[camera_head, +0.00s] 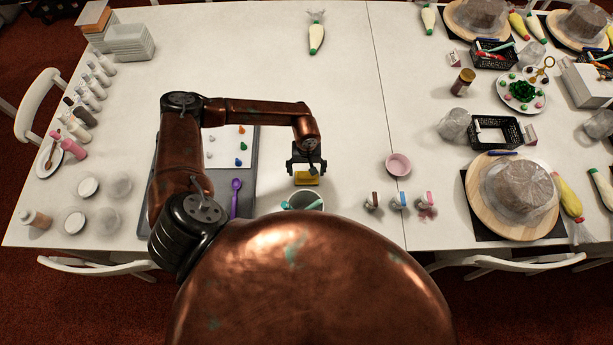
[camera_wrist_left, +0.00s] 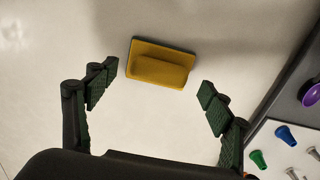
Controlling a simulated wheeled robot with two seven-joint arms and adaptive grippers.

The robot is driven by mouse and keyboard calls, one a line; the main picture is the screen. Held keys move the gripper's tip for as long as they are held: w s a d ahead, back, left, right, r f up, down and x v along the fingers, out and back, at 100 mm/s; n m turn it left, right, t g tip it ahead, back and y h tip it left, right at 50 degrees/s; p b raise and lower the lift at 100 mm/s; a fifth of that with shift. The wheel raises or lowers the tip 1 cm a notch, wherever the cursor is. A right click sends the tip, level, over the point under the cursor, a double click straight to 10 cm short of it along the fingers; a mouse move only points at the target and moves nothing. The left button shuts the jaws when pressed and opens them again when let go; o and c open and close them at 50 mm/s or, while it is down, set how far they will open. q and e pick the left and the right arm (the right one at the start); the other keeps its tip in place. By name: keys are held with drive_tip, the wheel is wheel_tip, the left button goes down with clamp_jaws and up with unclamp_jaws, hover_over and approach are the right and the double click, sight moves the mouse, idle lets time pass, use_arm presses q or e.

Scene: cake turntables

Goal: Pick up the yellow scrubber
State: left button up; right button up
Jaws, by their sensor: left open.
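The yellow scrubber (camera_head: 307,178) lies on the white table in the head view, just in front of my left gripper (camera_head: 306,164). In the left wrist view the yellow scrubber (camera_wrist_left: 160,64) is a yellow block with a dark edge, lying flat. My left gripper (camera_wrist_left: 157,92) is open there, its two green-padded fingers spread wide. The scrubber shows beyond and between the fingertips, and nothing is held. My right gripper is in neither view.
A grey cup (camera_head: 291,204) with a teal handle inside stands close to the scrubber. A grey tray (camera_head: 247,185) with a purple spoon (camera_head: 236,196) lies left. A pink bowl (camera_head: 398,165) stands right. The table behind the gripper is clear up to a piping bag (camera_head: 316,40).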

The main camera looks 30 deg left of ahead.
sight(307, 173)
use_arm(q)
drive_tip(key=shift+f, duration=1.35)
drive_tip(key=shift+c, duration=0.6)
drive_tip(key=c, duration=1.2)
drive_tip(key=shift+o, duration=0.2)
wheel_tip(307, 173, up, 10)
drive_tip(key=shift+r+b, duration=0.1)
drive_tip(key=shift+b, duration=0.4)
